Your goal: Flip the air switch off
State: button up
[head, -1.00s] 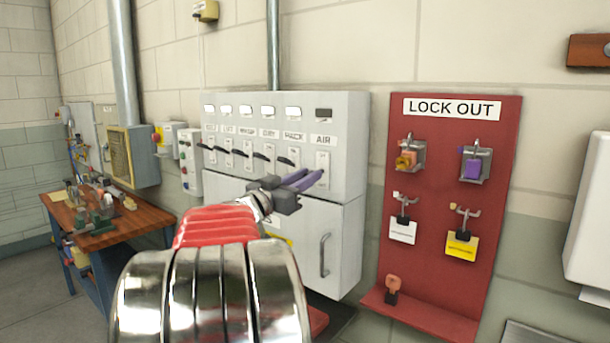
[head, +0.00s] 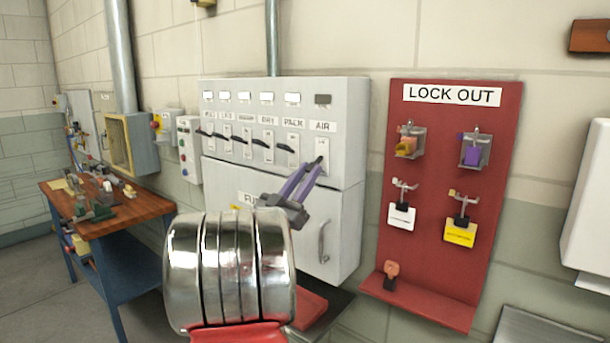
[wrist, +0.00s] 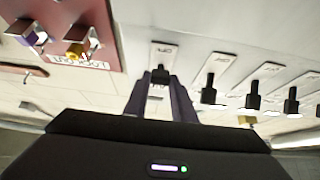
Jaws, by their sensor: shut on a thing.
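The air switch (head: 322,159) is a dark lever on a white plate at the right end of the grey panel (head: 352,130), under the label AIR. The small window above it is dark, while the windows over the other switches are bright. My gripper (head: 316,168) reaches up to the switch from below, its two purple-grey fingers on the lever. In the wrist view the dark lever (wrist: 160,75) sits between the fingertips of my gripper (wrist: 159,82), which is shut on it. The fingers and my arm hide part of the panel's lower door.
Several other black levers (head: 263,144) stand in a row left of the air switch. A red LOCK OUT board (head: 430,250) with locks and tags hangs at the right. A wooden workbench (head: 150,215) stands at the left.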

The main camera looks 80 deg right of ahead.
jog(key=shift+w+d+f, duration=0.1)
jog(key=shift+w, duration=0.15)
jog(key=o, duration=1)
jog(key=shift+o, duration=0.3)
jog(key=shift+s, duration=0.1)
jog(key=v, duration=1.4)
jog(key=shift+d+n, duration=0.1)
jog(key=shift+n, duration=0.3)
